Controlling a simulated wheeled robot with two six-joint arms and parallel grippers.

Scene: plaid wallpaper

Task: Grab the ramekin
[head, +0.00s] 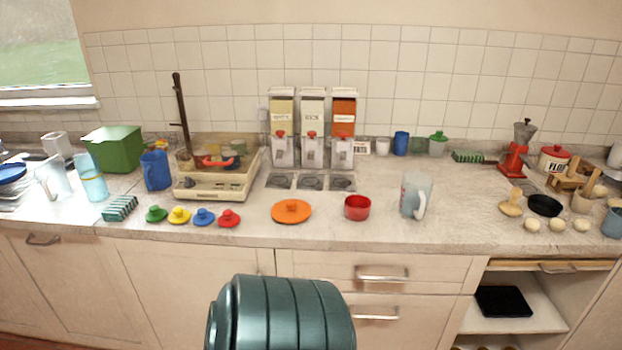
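A small red ramekin (357,208) stands upright on the counter near its front edge, a little right of the middle in the head view. It looks empty, though its inside shows only partly. An orange lid-like disc with a knob (291,211) lies to its left, and a pale jug with a handle (416,194) stands to its right, both apart from it. Neither of my grippers is in view, and nothing touches or covers the ramekin.
The counter (330,233) has a clear strip in front of the ramekin. Three dispensers (312,128) stand behind it to the left. Several coloured knobbed lids (204,217) lie further left. A red grinder (518,150) and several pale balls (557,224) are at the right.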

